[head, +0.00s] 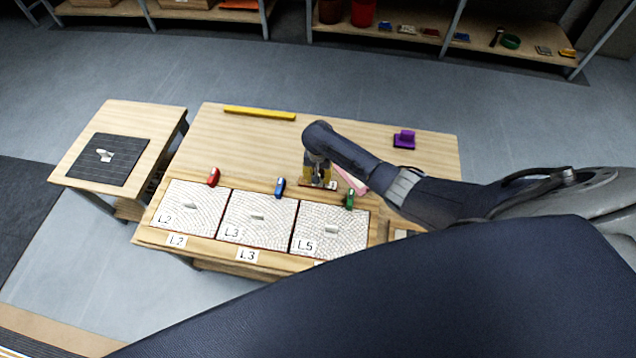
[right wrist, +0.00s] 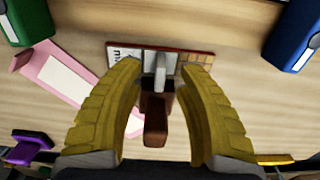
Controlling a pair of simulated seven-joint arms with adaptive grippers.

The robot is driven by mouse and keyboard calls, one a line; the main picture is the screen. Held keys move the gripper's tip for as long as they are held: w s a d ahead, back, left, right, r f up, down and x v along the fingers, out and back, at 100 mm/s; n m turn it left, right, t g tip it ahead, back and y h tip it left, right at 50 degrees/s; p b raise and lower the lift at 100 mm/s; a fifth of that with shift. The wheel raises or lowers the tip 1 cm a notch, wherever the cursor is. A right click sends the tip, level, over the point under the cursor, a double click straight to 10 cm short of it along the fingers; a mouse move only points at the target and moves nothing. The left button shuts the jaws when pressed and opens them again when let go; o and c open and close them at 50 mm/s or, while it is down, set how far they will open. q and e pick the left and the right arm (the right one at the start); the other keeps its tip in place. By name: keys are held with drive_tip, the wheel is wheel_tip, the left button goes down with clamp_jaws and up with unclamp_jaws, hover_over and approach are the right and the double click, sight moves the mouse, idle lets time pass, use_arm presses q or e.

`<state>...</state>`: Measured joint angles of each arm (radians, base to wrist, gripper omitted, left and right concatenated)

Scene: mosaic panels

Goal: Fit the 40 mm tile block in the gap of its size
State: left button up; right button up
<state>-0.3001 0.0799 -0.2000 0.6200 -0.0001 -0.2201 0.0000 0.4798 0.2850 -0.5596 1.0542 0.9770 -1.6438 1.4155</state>
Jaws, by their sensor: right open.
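Three white mosaic panels lie side by side along the front of the table: L2 (head: 180,196), L3 (head: 280,212) and L5 (head: 352,222). Each has a small pale feature near its middle; I cannot tell gap from block. A small pale block (head: 105,155) rests on a dark mat (head: 90,150) on the side table; its size is unreadable. My right gripper (head: 318,182) points down behind the L5 panel. In the right wrist view its fingers (right wrist: 163,72) are apart, around a grey upright piece and a brown handle-like piece (right wrist: 155,122) at a red-edged board (right wrist: 196,52). My left gripper is out of view.
Red (head: 214,176), blue (head: 281,187) and green (head: 349,198) items stand behind the panels. A pink item (head: 352,180) lies beside my gripper. A purple object (head: 404,139) and a yellow bar (head: 260,113) lie farther back. The table's back middle is clear.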

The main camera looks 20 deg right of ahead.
drive_tip(key=shift+f, duration=0.95)
clamp_jaws()
